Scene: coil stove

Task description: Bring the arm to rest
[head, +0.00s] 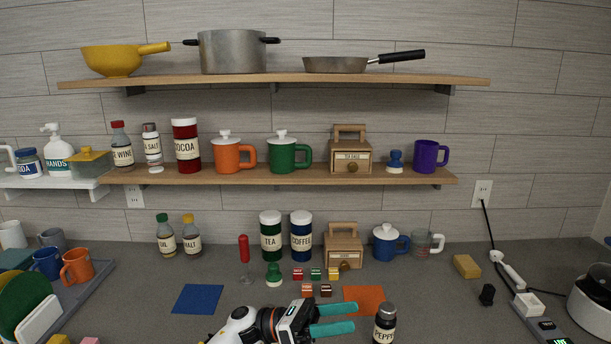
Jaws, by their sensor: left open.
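My left gripper (334,319) shows at the bottom middle of the head view, its two teal fingers apart and pointing right. Nothing is between the fingers. It is over the front part of the grey counter (130,305), just in front of the orange mat (364,298) in the picture. A dark pepper jar (384,325) stands just right of the fingertips; I cannot tell the exact gap. My right gripper is not in view.
Several small coloured blocks (316,274) lie behind the gripper, near a wooden drawer box (342,250). A blue mat (198,299) lies to the left. Canisters (271,238) stand along the wall.

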